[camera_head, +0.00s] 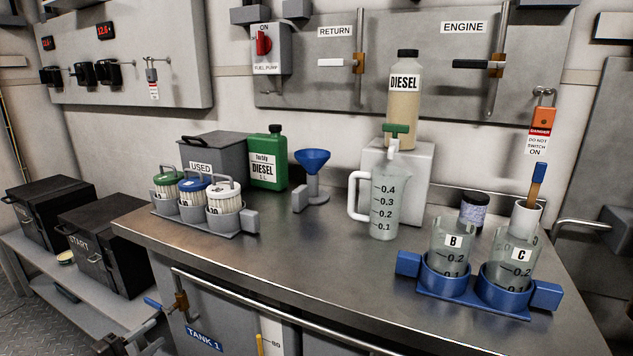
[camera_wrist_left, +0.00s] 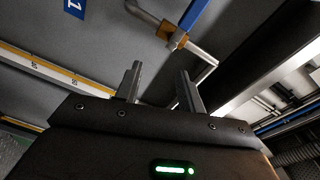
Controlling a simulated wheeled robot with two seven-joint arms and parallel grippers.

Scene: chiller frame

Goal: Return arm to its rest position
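My left gripper (camera_head: 142,336) is low at the bottom left of the head view, in front of the bench cabinet and below the bench top. The left wrist view shows its two fingers (camera_wrist_left: 158,82) apart with nothing between them, so it is open and empty. Beyond the fingers, the wrist view shows the grey tank front and a pipe valve with a blue handle (camera_wrist_left: 197,18). The same blue-handled valve (camera_head: 180,303) is just right of the gripper in the head view. My right gripper is in neither view.
The steel bench (camera_head: 290,250) holds a filter rack (camera_head: 205,222), a blue funnel (camera_head: 312,158), a measuring jug (camera_head: 385,205) and a blue beaker holder (camera_head: 470,298). Black battery boxes (camera_head: 105,245) stand on a low shelf at left. A rail (camera_head: 270,308) runs along the bench front.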

